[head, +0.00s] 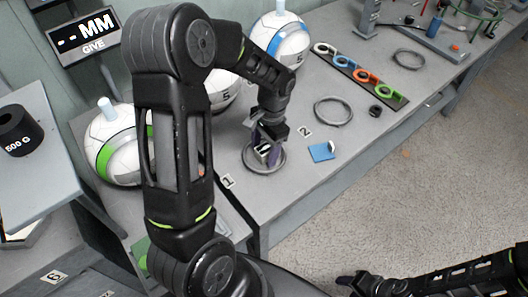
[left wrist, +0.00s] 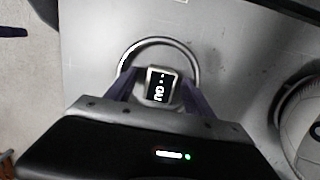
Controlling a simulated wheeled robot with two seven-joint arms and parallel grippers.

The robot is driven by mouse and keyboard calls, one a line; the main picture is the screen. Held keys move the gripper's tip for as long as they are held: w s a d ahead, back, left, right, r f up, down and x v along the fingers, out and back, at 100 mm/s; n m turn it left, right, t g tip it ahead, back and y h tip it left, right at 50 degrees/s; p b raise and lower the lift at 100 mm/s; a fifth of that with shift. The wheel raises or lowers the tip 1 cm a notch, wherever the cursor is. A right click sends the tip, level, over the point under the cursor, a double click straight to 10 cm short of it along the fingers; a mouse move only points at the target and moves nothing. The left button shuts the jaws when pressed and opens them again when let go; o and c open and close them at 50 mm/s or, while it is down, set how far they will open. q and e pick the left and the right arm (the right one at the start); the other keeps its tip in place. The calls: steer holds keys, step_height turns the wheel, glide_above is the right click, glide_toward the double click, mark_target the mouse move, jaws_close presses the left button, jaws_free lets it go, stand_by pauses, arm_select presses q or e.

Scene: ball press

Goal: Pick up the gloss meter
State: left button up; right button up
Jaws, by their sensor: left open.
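The gloss meter (left wrist: 161,84) is a small pale block with a dark display reading "GU" in the left wrist view. It sits within a grey ring (left wrist: 196,66) on the table. My left gripper (left wrist: 156,92) is open, with one purple finger on each side of the meter; I cannot tell whether they touch it. In the head view, my left gripper (head: 264,154) reaches down at the ring near label 1 and mostly hides the meter. My right gripper (head: 362,284) is low at the bottom right, off the table, and its fingers are unclear.
White balls with green (head: 108,158) and blue (head: 291,40) bands stand along the back. Another ring (head: 333,111) lies near label 2, beside a blue cloth-like piece (head: 320,153). The front table edge is clear.

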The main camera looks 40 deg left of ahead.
arm_select(q)
jaws_close()
stand_by(0.6)
